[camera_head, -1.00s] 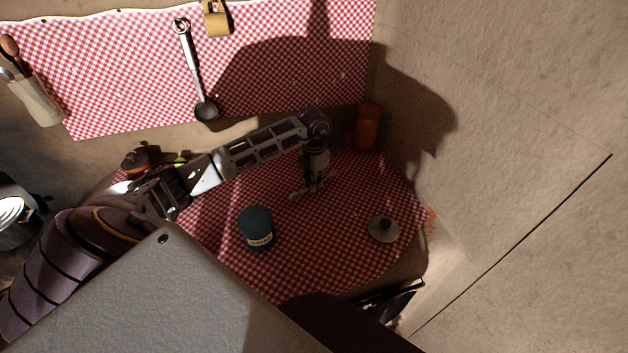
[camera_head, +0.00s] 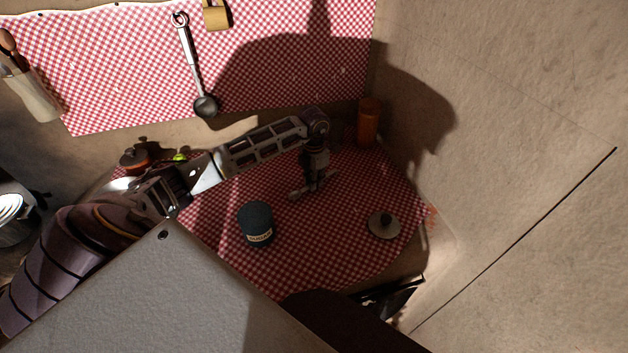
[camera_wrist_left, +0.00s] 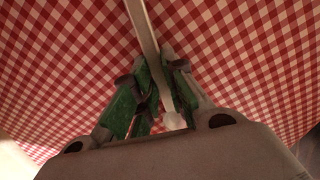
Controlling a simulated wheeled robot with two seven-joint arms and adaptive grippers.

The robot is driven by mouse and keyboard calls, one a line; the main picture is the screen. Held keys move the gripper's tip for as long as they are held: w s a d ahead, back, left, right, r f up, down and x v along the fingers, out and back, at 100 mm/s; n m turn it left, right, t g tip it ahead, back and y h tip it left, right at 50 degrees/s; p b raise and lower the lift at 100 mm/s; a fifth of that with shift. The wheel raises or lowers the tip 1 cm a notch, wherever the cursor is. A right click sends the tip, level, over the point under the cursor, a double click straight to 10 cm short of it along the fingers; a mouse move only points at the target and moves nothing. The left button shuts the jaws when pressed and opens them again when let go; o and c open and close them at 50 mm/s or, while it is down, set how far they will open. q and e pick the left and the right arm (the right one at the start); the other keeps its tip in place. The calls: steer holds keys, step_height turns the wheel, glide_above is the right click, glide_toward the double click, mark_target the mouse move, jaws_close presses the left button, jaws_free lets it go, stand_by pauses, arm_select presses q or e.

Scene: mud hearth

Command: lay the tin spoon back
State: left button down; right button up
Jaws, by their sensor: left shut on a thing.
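The tin spoon (camera_wrist_left: 143,28) is a pale, slim piece in the left wrist view, running from the top edge down between my green-padded fingers. Its lower end shows as a pale patch just beyond the wrist housing. My left gripper (camera_wrist_left: 153,92) is shut on it. In the head view my left gripper (camera_head: 314,188) points down low over the red checked cloth (camera_head: 300,245), and a pale end of the spoon (camera_head: 296,194) sticks out to its left. Whether the spoon touches the cloth I cannot tell. My right gripper is not seen.
A blue sugar tin (camera_head: 256,225) stands left in front of the gripper. A lid with a dark knob (camera_head: 383,226) lies to the right. An orange jar (camera_head: 368,122) stands behind, by the wall. A ladle (camera_head: 196,65) hangs at the back. Cloth between tin and lid is clear.

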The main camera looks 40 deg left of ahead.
arm_select(q)
steer(key=shift+f+b, duration=0.3)
steer(key=shift+f, duration=0.25)
steer(key=c, duration=1.4)
jaws_free()
steer(key=shift+r, duration=0.1)
steer(key=shift+r, duration=5.95)
